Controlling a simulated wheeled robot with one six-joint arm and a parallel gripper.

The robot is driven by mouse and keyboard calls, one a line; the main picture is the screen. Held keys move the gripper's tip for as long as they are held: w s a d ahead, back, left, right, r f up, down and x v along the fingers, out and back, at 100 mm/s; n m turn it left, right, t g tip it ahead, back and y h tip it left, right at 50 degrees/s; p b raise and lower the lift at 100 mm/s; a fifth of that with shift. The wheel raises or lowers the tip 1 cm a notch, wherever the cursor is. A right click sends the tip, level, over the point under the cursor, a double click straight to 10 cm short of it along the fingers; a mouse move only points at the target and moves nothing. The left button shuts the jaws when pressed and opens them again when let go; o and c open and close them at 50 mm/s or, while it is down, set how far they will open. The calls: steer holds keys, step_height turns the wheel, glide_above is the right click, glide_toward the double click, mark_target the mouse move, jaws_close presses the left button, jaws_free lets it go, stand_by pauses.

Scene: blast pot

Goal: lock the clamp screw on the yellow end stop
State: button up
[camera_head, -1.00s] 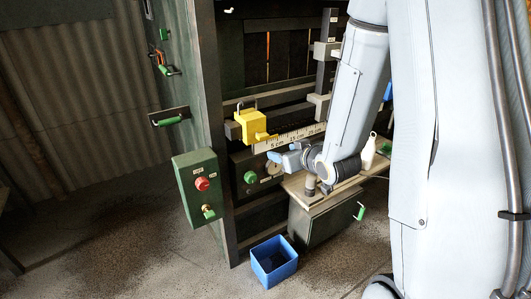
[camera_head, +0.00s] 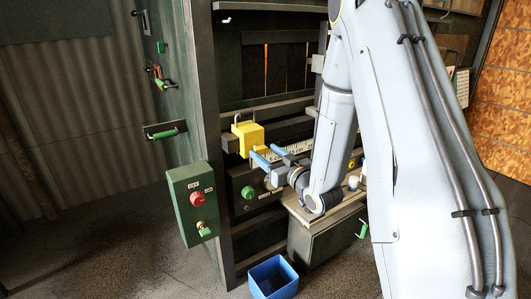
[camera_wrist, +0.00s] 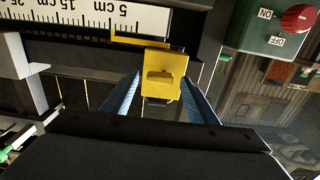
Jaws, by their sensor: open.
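The yellow end stop (camera_head: 249,133) sits on a dark rail at the left end of a white ruler strip (camera_wrist: 95,16). In the wrist view the stop (camera_wrist: 172,62) shows as a yellow block with a small raised tab (camera_wrist: 160,76) on its face; I cannot tell whether this is the clamp screw. A thin grey loop (camera_head: 237,117) stands at the top of the stop in the head view. My gripper (camera_head: 267,154) is open, its blue fingers pointing toward the stop from the front right. In the wrist view the fingers lie left and right of the block's near part, with no clear contact.
A green control box (camera_head: 192,205) with a red knob is at the lower left; it also shows top right in the wrist view (camera_wrist: 270,28). A green knob (camera_head: 248,192) sits below the stop. A blue bin (camera_head: 272,280) stands on the floor. A wooden bench top (camera_head: 330,215) lies below my arm.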

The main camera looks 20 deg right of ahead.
steer(key=shift+w+a, duration=0.2)
steer(key=shift+w, duration=0.25)
steer(key=shift+c, duration=0.4)
steer(key=c, duration=1)
steer(key=shift+m, duration=0.4)
steer(key=shift+s+a+f+m+p, duration=0.15)
steer(key=shift+m+p, duration=0.8)
steer(key=shift+m, duration=1.9)
steer(key=shift+w+a+f+m+p, duration=0.1)
steer(key=shift+m+p, duration=0.9)
steer(key=shift+m, duration=1.8)
steer(key=shift+s+a+f+m+p, duration=0.15)
steer(key=shift+m+p, duration=0.8)
steer(key=shift+m, duration=1.9)
